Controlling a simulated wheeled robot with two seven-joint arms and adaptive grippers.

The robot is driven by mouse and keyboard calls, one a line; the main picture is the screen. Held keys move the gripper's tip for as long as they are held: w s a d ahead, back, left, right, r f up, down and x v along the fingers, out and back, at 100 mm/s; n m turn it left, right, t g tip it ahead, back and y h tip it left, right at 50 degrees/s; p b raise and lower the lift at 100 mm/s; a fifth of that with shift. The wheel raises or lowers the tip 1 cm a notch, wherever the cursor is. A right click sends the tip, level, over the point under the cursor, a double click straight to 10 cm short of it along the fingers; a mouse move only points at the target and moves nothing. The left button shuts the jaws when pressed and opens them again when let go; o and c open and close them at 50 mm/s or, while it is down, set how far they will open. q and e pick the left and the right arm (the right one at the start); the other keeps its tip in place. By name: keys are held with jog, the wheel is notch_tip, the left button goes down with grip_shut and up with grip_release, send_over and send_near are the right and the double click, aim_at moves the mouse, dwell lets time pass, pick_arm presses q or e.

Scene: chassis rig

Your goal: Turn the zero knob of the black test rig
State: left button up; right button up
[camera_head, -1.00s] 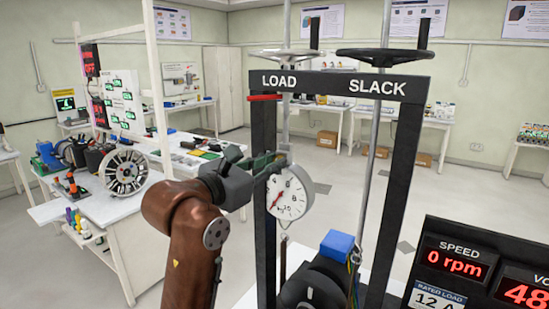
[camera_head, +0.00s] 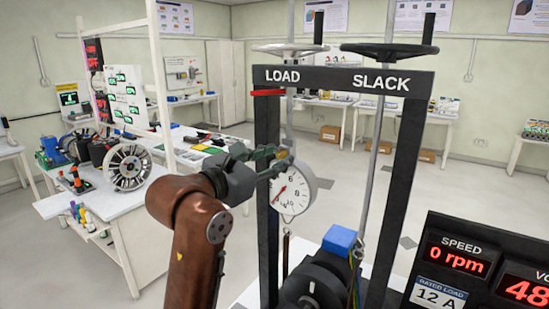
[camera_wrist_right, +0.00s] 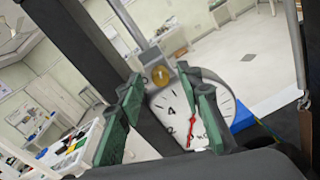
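The black test rig (camera_head: 267,130) stands at the centre of the head view, with a white round dial gauge (camera_head: 294,192) hanging in its frame. In the right wrist view, the brass zero knob (camera_wrist_right: 160,75) sits at the top of the dial (camera_wrist_right: 172,118). My right gripper (camera_head: 274,160) is at the upper left of the dial. In the wrist view its green fingers are apart, one on each side of the knob, with visible gaps. The red needle (camera_wrist_right: 191,132) points to the dial's lower part. My left gripper is not in view.
Above the dial are the LOAD handwheel (camera_head: 287,49) and SLACK handwheel (camera_head: 389,49). A blue block (camera_head: 340,239) on the black machine lies below right. A display panel (camera_head: 480,270) stands at lower right, and a white bench (camera_head: 140,200) at left.

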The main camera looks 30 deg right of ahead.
jog(key=v, duration=1.2)
